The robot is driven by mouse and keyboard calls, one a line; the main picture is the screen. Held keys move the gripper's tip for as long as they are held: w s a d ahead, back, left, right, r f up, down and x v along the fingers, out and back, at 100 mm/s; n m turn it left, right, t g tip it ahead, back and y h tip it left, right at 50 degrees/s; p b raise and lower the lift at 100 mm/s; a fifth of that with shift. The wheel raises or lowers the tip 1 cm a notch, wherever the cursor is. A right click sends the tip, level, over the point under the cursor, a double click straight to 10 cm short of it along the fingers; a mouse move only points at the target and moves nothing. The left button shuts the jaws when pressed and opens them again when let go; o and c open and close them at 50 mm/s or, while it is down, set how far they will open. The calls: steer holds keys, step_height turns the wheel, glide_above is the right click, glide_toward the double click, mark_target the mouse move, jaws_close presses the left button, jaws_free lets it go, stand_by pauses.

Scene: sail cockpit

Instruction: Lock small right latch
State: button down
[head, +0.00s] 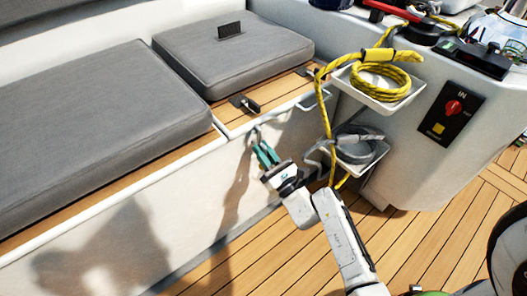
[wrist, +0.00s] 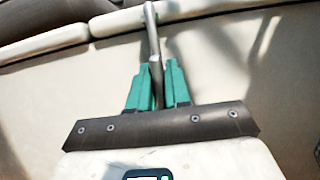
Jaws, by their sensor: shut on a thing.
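The small right latch (head: 256,130) is a slim grey metal lever at the top edge of the white bench front, below the gap between the cushions in the head view. In the wrist view the lever (wrist: 152,38) hangs down from the pale rim. My gripper (head: 261,148) has green fingers, which are shut on the lower part of the lever. In the wrist view the fingers of my gripper (wrist: 153,72) stand on either side of it. The lever's lower end is partly hidden between the fingers.
Grey cushions (head: 90,120) (head: 230,55) lie on the wooden bench top. A dark fitting (head: 243,104) sits near the edge. Right of my gripper, a yellow rope (head: 380,83) and a grey cable (head: 357,146) rest on white shelves. Wooden floor (head: 270,255) lies below.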

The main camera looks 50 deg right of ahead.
steer(key=shift+f, duration=0.1)
steer(key=c, duration=1.2)
jaws_free()
steer(key=shift+o, duration=0.2)
steer(key=p+v, duration=0.1)
steer(key=v, duration=0.9)
steer(key=shift+s+p, duration=0.35)
steer(key=shift+a+f, duration=0.1)
